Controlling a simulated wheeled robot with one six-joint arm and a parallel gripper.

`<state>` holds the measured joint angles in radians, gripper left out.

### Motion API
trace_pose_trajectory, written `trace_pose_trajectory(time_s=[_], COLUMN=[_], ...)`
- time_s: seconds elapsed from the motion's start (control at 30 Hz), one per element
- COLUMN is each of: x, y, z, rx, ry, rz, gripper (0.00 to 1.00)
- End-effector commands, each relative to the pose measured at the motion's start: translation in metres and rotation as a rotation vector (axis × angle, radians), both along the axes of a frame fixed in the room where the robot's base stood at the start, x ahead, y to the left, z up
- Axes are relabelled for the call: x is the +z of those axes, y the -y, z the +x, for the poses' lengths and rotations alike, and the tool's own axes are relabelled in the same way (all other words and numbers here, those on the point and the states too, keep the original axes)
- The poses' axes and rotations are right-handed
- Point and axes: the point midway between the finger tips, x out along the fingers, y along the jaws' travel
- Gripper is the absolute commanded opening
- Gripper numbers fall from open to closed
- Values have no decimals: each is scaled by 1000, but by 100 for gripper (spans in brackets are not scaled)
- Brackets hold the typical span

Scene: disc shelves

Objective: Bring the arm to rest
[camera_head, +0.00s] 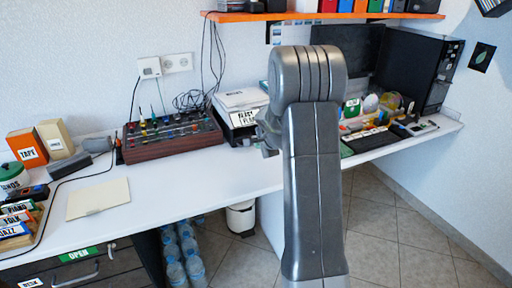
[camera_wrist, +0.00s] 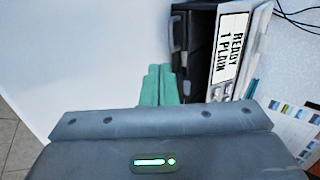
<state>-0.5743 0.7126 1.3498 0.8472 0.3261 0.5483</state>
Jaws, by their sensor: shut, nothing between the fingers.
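My arm (camera_head: 312,180) rises in front of the desk in the head view, bent at its top joint. My gripper shows only in part to the left of the arm, mostly hidden by it. In the wrist view its two greenish fingers (camera_wrist: 160,76) are together and hold nothing. Beyond them is the black device with a white label reading "READY 1 PLAIN" (camera_wrist: 231,48). In the head view this device (camera_head: 241,112) stands on the desk, just left of my arm. I cannot tell the exact gap between the fingers and it.
The white desk (camera_head: 180,185) runs along the wall under an orange shelf (camera_head: 230,17). A mixer-like box (camera_head: 172,137), a cream folder (camera_head: 98,198) and labelled boxes stand at the left. A monitor (camera_head: 350,48) and black computer tower (camera_head: 415,70) stand at the right. Water bottles (camera_head: 180,250) are on the floor.

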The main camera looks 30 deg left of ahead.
Motion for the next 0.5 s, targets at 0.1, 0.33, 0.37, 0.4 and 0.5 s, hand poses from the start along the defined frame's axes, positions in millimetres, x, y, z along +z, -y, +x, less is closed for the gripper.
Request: trace_pose_trajectory(time_s=[0.1,0.33,0.37,0.4,0.5], x=[5,6,6,6,5], y=[4,6,6,6,5], z=[-3,-4,-4,-4,-4], rx=[-1,0,0,0,0], ry=[1,0,0,0,0], rz=[0,0,0,0,0], gripper=[0,0,0,0,0])
